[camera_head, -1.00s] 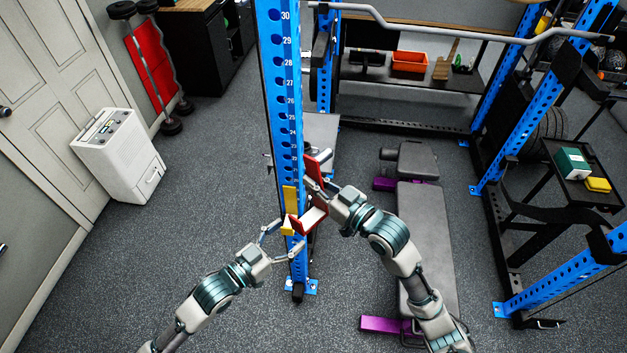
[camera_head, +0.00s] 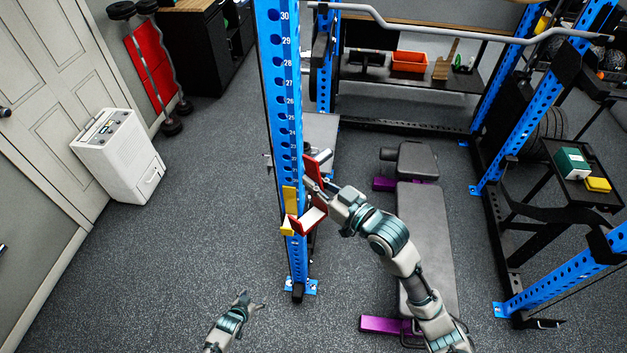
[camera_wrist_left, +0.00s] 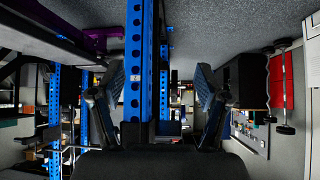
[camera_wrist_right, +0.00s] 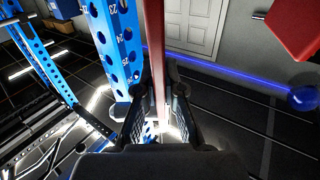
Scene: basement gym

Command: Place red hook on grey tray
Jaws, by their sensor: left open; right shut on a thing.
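The red hook (camera_head: 309,221), with a white inner face, sits at the blue upright post (camera_head: 280,95), and yellow pieces (camera_head: 290,198) show beside it. My right gripper (camera_head: 322,187) is shut on the hook's upright part; the right wrist view shows this red bar (camera_wrist_right: 155,45) between the fingers, close to the post. My left gripper (camera_head: 253,302) is open and empty, low and left of the post, apart from the hook. The left wrist view shows its spread fingers (camera_wrist_left: 160,95) with the post beyond. A grey flat surface (camera_head: 322,128) lies behind the post; I cannot tell whether it is the tray.
A padded bench (camera_head: 425,235) stands right of the post. A black shelf stand (camera_head: 557,152) at right carries a green-and-white box (camera_head: 573,163) and a yellow item (camera_head: 597,185). A white cabinet (camera_head: 118,155) stands at left. The floor between cabinet and post is clear.

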